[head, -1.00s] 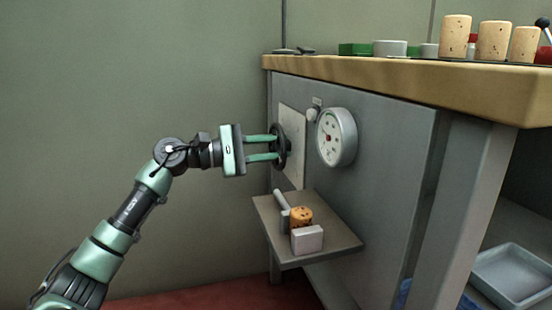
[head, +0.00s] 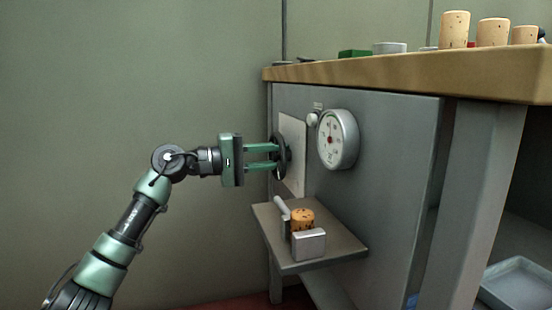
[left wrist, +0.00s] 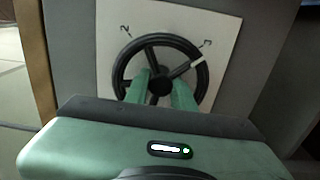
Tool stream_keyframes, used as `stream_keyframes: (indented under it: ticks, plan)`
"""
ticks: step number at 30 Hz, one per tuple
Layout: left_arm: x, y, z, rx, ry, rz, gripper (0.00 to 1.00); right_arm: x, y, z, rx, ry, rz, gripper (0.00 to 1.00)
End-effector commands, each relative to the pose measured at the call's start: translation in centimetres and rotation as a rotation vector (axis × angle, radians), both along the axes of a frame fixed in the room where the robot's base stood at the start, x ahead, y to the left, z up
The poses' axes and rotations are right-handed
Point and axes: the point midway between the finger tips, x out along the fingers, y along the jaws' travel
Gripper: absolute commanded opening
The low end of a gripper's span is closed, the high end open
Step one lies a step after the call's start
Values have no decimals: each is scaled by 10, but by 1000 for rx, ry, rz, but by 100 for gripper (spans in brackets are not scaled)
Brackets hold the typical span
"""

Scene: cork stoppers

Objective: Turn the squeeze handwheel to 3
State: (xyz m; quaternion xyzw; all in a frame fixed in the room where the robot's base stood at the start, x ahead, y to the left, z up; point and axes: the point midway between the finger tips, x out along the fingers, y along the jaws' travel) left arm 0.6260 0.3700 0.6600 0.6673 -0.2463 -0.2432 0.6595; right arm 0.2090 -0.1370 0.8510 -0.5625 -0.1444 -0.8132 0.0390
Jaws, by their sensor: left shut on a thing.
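The black squeeze handwheel (head: 286,157) sits on a pale plate on the grey cabinet's side. In the left wrist view the handwheel (left wrist: 117,78) shows spokes and a white mark on its upper-right rim, just below a tilted numeral that looks like a 3. A 2 is at the plate's upper left. My left gripper (head: 276,157) is shut on the handwheel, its green fingers reaching in on either side of the hub; it also shows in the left wrist view (left wrist: 161,88). My right gripper is not in view.
A round dial (head: 338,139) is right of the wheel. Below, a small shelf (head: 335,250) holds a speckled cork (head: 302,216) behind a pale block (head: 309,243). Several corks stand on the wooden worktop (head: 400,78). A grey tray (head: 520,280) is at lower right. Space left of the cabinet is clear.

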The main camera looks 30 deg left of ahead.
Motion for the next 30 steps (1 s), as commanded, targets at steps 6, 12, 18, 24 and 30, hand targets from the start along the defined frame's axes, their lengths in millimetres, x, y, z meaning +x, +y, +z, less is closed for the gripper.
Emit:
stream_keyframes:
  ticks: [6, 12, 18, 24, 30]
  plan:
    - [0, 0, -2, 7, 1, -1, 0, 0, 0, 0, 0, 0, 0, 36]
    - [0, 0, -2, 6, 0, 0, 34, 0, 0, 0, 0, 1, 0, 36]
    - [0, 0, -1, 4, -1, 0, 34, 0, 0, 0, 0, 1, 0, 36]
    - [-3, 4, 0, 4, 0, 2, 34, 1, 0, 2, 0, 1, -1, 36]
    - [-23, 20, 0, 5, 3, 3, 34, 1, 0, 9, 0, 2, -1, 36]
